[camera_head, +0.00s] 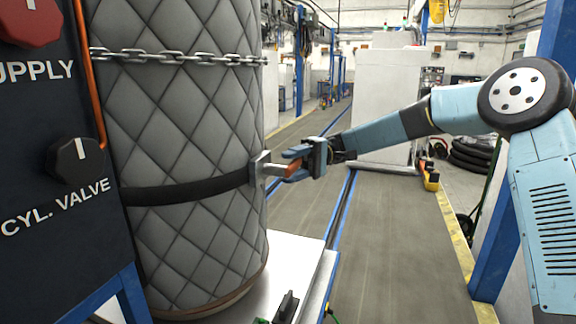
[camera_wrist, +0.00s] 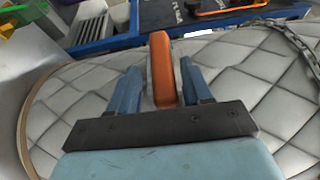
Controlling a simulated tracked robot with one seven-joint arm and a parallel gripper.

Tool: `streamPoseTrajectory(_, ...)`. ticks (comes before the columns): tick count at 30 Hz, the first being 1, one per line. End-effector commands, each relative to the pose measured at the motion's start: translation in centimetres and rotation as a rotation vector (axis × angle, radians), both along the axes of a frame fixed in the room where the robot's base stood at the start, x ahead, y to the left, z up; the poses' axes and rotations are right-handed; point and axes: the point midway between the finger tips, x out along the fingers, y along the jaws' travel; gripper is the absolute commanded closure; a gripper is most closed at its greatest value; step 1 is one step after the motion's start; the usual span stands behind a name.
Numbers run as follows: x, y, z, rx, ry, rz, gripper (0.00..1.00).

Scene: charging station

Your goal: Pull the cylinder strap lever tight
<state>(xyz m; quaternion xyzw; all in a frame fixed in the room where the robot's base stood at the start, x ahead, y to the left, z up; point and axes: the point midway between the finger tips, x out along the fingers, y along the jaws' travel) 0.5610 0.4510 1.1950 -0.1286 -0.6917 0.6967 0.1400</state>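A tall cylinder in grey quilted padding (camera_head: 185,120) stands at the left in the head view, its padding also filling much of the wrist view (camera_wrist: 255,85). A black strap (camera_head: 185,192) runs around it at mid-height. The strap ends at a metal buckle (camera_head: 259,169), from which an orange lever (camera_head: 293,168) sticks out to the right. My gripper (camera_head: 291,162) is at this lever. In the wrist view my gripper's blue fingers (camera_wrist: 161,80) stand either side of the orange lever (camera_wrist: 162,68), with narrow gaps showing. The lever's base is hidden by my gripper.
A chain (camera_head: 175,56) crosses the cylinder above the strap. A dark panel with a cylinder valve knob (camera_head: 74,160) stands at the far left. The cylinder rests on a white platform (camera_head: 300,255). The floor (camera_head: 395,240) right of it is open.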

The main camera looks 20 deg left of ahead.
Motion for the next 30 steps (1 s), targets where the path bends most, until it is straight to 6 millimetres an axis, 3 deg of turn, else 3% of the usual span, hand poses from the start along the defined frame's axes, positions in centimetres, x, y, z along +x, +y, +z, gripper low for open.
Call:
streamPoseTrajectory(11,1.0,-0.3,0.1,0.003,0.000,-0.002,0.51)
streamPoseTrajectory(30,11.4,-4.5,-0.2,0.002,0.000,-0.003,0.51)
